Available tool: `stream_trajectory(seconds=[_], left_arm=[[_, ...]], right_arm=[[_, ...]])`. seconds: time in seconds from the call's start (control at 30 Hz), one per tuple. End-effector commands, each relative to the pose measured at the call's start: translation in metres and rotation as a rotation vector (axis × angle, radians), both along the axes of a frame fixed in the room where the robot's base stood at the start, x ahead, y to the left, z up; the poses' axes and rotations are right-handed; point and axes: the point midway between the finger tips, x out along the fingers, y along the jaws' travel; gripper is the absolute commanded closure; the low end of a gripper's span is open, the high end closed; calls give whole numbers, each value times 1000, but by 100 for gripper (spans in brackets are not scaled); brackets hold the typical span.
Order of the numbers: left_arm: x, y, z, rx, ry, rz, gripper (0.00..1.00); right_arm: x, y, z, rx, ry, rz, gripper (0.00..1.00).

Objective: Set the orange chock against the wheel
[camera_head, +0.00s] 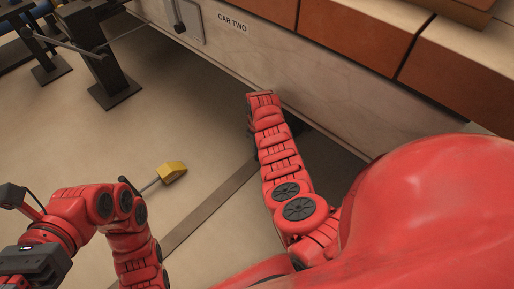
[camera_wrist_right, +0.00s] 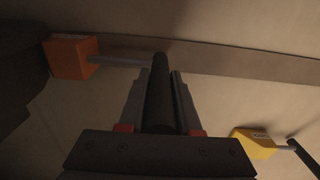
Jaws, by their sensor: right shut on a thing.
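The orange chock (camera_wrist_right: 70,57) shows at upper left in the right wrist view, with a grey rod running from it to the gripper. My right gripper (camera_wrist_right: 161,75) is shut on the dark upright grip of that chock's handle. In the head view my right arm hides the orange chock and most of that gripper, beside the lower edge of the car (camera_head: 335,112). A dark area lies left of the chock in the wrist view; I cannot tell whether it is the wheel or shadow. My left wrist (camera_head: 35,262) is at lower left; its fingers cannot be made out.
A yellow chock (camera_head: 172,171) with its own handle lies on the open floor; it also shows in the right wrist view (camera_wrist_right: 254,143). A darker strip (camera_head: 205,208) crosses the floor. Dark metal posts (camera_head: 112,80) stand at upper left. Brick-coloured blocks (camera_head: 360,36) line the car's top.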

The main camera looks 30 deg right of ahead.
Motion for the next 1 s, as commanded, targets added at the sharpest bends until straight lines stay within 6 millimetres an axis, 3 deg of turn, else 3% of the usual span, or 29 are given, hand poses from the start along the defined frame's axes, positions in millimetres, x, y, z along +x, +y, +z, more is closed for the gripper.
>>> stream_trajectory(seconds=[0.83,0.87,1.0], left_arm=[[0,0,2,0,0,0,100],[0,0,2,0,0,0,100],[0,0,2,0,0,0,100]], right_arm=[[1,-6,-2,-11,-6,-5,100],[1,-6,-2,-11,-6,-5,62],[1,-5,-3,-8,-4,-4,37]])
